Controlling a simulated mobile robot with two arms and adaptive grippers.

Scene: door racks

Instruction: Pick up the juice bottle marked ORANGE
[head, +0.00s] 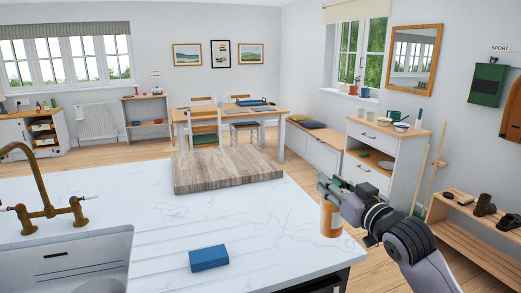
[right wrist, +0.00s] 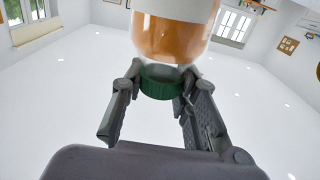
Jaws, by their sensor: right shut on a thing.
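The orange juice bottle (head: 331,218) is upright at the right edge of the white counter in the head view. My right gripper (head: 327,188) is at its top, coming in from the right. In the right wrist view, the orange bottle body (right wrist: 172,38) and its green cap (right wrist: 160,84) sit between the fingers of my right gripper (right wrist: 162,72), which is shut on the bottle at the cap end. I cannot read a label. Whether the bottle's base touches the counter is hard to tell. My left gripper is not in view.
The white marble counter (head: 270,228) holds a blue box (head: 209,257) and a wooden board (head: 225,170). A sink (head: 70,262) with a brass tap (head: 45,205) is at the left. A white cabinet (head: 378,160) and a low wooden rack (head: 470,235) stand beyond, right.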

